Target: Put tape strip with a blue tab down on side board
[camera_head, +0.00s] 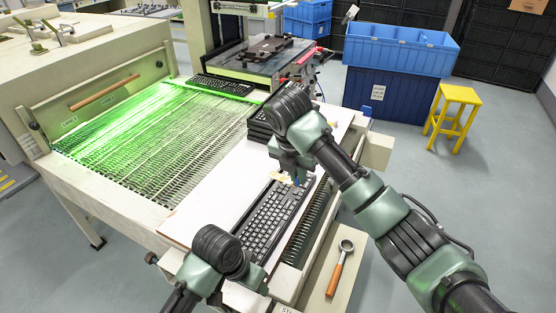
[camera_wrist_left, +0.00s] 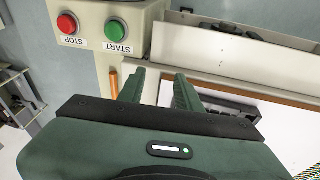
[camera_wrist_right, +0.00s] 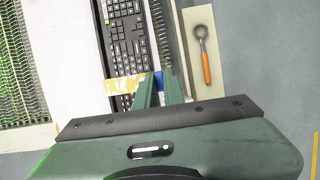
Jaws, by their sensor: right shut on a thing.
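The tape strip (camera_wrist_right: 122,85), a pale strip with yellow-orange patches, stretches left from my right gripper (camera_wrist_right: 161,78) across the keyboard's end in the right wrist view. Its blue tab (camera_wrist_right: 159,81) is between the right fingers, which are shut on it. In the head view my right gripper (camera_head: 297,178) is over the far end of the black keyboard (camera_head: 272,215). Whether the strip touches the keys I cannot tell. The side board (camera_head: 322,291) is a beige ledge along the table's right side. My left gripper (camera_wrist_left: 162,88) is open and empty near the table's front end.
A dark slotted rail (camera_head: 304,229) runs between keyboard and side board. Stacked keyboards (camera_head: 259,125) stand behind the right gripper. STOP and START buttons (camera_wrist_left: 116,30) are near the left gripper.

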